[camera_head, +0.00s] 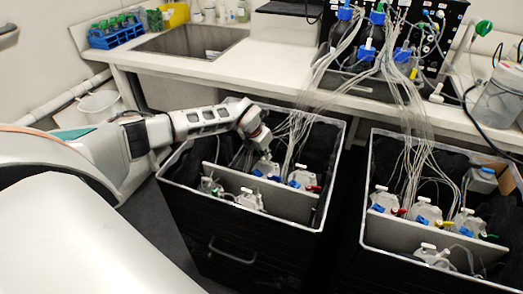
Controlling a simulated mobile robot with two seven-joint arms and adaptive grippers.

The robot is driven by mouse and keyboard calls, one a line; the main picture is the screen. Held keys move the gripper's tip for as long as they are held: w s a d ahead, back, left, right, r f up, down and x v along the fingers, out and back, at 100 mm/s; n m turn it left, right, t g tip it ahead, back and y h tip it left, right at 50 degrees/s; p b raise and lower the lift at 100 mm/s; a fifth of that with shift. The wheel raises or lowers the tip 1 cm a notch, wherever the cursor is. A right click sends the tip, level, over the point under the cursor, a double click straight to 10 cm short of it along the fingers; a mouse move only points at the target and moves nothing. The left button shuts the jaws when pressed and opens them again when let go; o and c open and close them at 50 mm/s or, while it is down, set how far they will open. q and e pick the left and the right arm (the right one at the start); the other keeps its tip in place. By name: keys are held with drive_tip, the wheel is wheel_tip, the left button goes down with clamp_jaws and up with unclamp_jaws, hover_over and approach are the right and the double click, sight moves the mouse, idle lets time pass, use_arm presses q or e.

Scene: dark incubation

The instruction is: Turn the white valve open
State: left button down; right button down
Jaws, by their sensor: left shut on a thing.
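My left arm comes in from the left, and its gripper (262,143) reaches down into the left black box. It is shut at the top of a white-topped bottle (267,169) in the back row. The white valve is small and mostly hidden by my fingers, so its turn angle cannot be made out. Blue fittings sit beside it on the bottle. A similar bottle with a white top and red and blue fittings (303,177) stands just to the right. My right gripper is not in view.
A pale divider (285,205) crosses the left box, with more bottles in front. A second black box (366,200) with several bottles stands to the right. Clear tubes (318,85) hang from the bench into both boxes. The sink (190,42) is behind my arm.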

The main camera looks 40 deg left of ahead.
use_arm(q)
drive_tip(key=shift+s+n+y+p, duration=0.1)
drive_tip(key=shift+n+y+p, duration=0.3)
drive_tip(key=shift+n+p, duration=0.55)
drive_tip(key=shift+n, duration=0.45)
drive_tip(key=shift+f+p, duration=0.15)
drive_tip(key=shift+p, duration=0.15)
drive_tip(key=c, duration=2.4)
unclamp_jaws()
